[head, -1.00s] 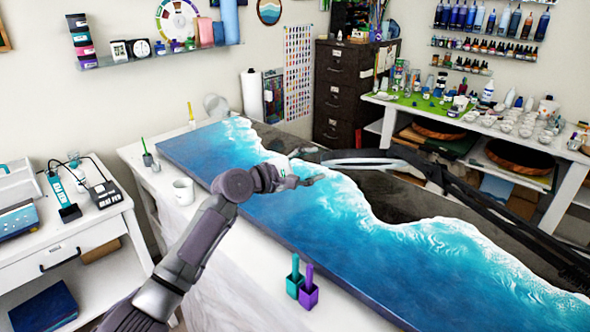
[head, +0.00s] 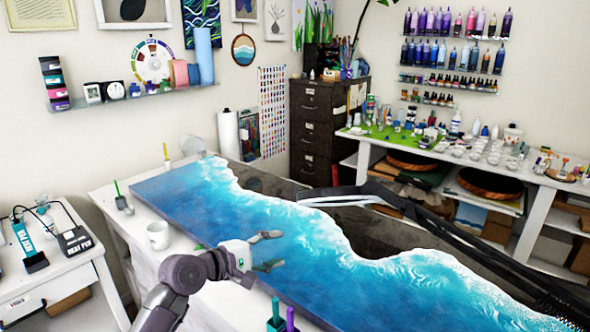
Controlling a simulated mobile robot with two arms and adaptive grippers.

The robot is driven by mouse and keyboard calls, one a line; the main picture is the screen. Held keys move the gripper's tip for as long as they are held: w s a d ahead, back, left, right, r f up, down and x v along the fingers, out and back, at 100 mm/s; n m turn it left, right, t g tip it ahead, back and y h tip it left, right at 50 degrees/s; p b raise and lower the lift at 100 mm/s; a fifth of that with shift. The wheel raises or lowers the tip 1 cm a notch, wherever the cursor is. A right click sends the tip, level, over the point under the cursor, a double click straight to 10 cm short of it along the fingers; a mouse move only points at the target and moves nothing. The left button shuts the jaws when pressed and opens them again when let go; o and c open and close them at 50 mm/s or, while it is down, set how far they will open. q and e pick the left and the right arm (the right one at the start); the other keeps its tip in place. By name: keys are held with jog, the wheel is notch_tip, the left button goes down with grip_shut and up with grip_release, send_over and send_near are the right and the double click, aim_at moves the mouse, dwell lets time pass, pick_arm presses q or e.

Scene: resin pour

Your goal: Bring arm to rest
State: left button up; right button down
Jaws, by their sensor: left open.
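My left gripper (head: 268,251) is open and empty. It is over the near side of the blue and white resin panel (head: 300,236), with its fingers spread and pointing right. I cannot tell the exact height of the gripper above the panel. My left arm comes in from the bottom, and its wrist is left of the panel's near edge. My right gripper is not in view.
A white mug (head: 158,235) stands on the white table left of the panel. A teal holder (head: 276,318) and a purple one (head: 291,318) are at the bottom edge, close to my left arm. A dark lamp-like arm (head: 400,205) crosses above the panel.

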pick_arm(q)
jog(key=s+a+f+m+g+y, duration=0.25)
jog(key=s+f+m+y, duration=0.4)
jog(key=s+f, duration=1.1)
jog(key=s+a+f+m+g+y, duration=0.2)
jog(key=s+a+m, duration=0.25)
jog(key=s, duration=0.65)
jog(key=s+a+f+m+g+y, duration=0.25)
jog(key=s+a, duration=0.35)
jog(key=s, duration=0.4)
notch_tip(320, 180, down, 30)
jog(key=s+f+m+g+b, duration=0.1)
jog(key=s+b, duration=0.1)
jog(key=b, duration=0.1)
jog(key=s+a+f+g+b, duration=0.1)
jog(key=s+a+f+b, duration=0.1)
jog(key=s+f, duration=1.4)
jog(key=shift+s+a+f+g, duration=0.2)
jog(key=shift+a+f+g, duration=0.05)
jog(key=shift+f+g, duration=0.05)
